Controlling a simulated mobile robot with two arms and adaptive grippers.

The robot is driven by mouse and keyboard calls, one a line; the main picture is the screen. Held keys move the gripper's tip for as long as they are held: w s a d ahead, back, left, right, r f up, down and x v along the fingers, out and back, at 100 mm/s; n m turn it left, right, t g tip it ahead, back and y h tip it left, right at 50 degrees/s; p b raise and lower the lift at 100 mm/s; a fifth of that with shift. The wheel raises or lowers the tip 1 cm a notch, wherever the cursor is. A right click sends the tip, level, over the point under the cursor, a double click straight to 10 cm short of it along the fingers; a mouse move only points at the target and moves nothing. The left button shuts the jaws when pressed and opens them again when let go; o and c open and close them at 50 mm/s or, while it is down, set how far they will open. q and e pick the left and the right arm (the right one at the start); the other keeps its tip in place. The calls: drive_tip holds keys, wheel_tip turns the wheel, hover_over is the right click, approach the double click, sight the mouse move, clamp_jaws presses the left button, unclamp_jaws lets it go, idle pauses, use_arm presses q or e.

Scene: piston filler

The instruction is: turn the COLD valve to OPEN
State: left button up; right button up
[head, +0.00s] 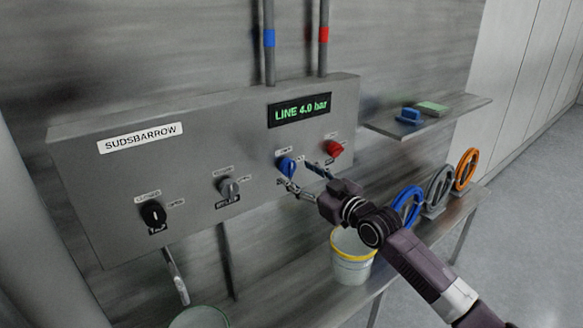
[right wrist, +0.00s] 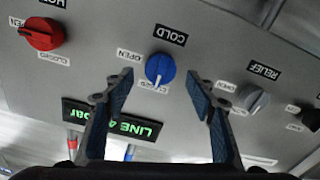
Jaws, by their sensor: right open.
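The COLD valve is a blue round knob (head: 286,166) on the grey SUDSBARROW panel, and it shows in the middle of the right wrist view (right wrist: 160,68). That view is turned upside down. Its COLD label is above the knob, OPEN is to the upper left, and CLOSED is just below. A pale mark on the knob points down at the CLOSED label. My right gripper (head: 298,178) is open in front of the knob, its two fingers (right wrist: 160,86) spread either side of it, apparently not touching. My left gripper is not in view.
A red HOT knob (head: 334,149) and a grey RELIEF knob (head: 228,187) flank the blue one. A black knob (head: 154,214) is farther left. The display (head: 300,110) reads LINE 4.0 bar. A bucket (head: 353,262) and several handwheels (head: 466,169) stand on the lower shelf.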

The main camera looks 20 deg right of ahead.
sight(290, 168)
drive_tip(key=shift+p+x, duration=0.3)
drive_tip(key=shift+x, duration=1.85)
drive_tip(key=shift+c, duration=0.2)
drive_tip(key=c, duration=1.1)
